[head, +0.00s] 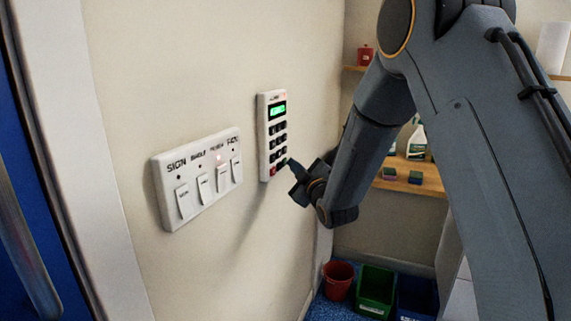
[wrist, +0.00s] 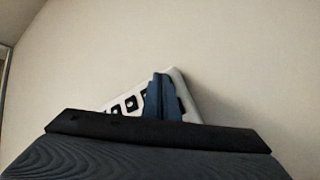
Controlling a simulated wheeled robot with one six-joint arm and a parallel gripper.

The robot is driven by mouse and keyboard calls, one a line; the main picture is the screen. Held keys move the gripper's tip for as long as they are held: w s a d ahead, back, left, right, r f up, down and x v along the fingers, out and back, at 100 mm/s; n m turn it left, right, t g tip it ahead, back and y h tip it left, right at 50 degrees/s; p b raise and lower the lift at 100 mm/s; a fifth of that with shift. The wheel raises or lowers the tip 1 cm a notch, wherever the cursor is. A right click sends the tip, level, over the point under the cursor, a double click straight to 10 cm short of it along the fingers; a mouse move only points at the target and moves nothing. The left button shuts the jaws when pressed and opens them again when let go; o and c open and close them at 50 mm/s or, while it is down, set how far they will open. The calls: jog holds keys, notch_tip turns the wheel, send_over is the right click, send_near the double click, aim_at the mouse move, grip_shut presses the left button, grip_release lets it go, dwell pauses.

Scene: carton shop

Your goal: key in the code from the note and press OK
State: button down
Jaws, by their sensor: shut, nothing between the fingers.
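A white keypad (head: 263,135) with dark keys and a lit green display (head: 277,109) is fixed to the wall. The figures on the display are too small to read. A red key (head: 272,170) shows at its lower left. My gripper (head: 288,163) is shut and empty, its tips at the keypad's lower right edge; I cannot tell whether they touch a key. In the wrist view the shut fingers (wrist: 161,97) stand in front of the keypad (wrist: 126,103) and hide part of it. No note is seen in either view.
A white switch panel (head: 199,178) with several labelled rocker switches is on the wall left of the keypad; one small light glows red. A wooden shelf (head: 424,180) with a spray bottle (head: 417,142) is behind my arm. A red bucket (head: 338,279) and a green bin (head: 375,290) stand on the floor.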

jog(key=shift+s+d, duration=0.2)
jog(key=shift+d, duration=0.35)
jog(key=shift+s+d, duration=0.3)
jog(key=shift+d, duration=0.5)
jog(key=shift+s+d, duration=0.25)
jog(key=shift+d, duration=0.5)
jog(key=shift+s+d, duration=0.3)
jog(key=shift+d, duration=0.5)
jog(key=shift+d, duration=0.1)
jog(key=s+d+f+m+g+h, duration=0.6)
jog(key=s+d+f+m+g, duration=0.15)
jog(key=s+d+f, duration=0.4)
jog(key=s+d+f+m+g, duration=0.1)
jog(key=s+m+g, duration=0.1)
jog(key=s, duration=0.7)
jog(key=s+d+f+m+g+h, duration=0.1)
jog(key=s+g, duration=0.3)
jog(key=s, duration=0.5)
jog(key=s+d+f+m+g, duration=0.2)
jog(key=s+m+g, duration=0.1)
jog(key=s, duration=0.6)
jog(key=shift+s+f+m+h, duration=0.15)
jog(key=shift+f+m+h, duration=0.15)
jog(key=shift+m, duration=0.25)
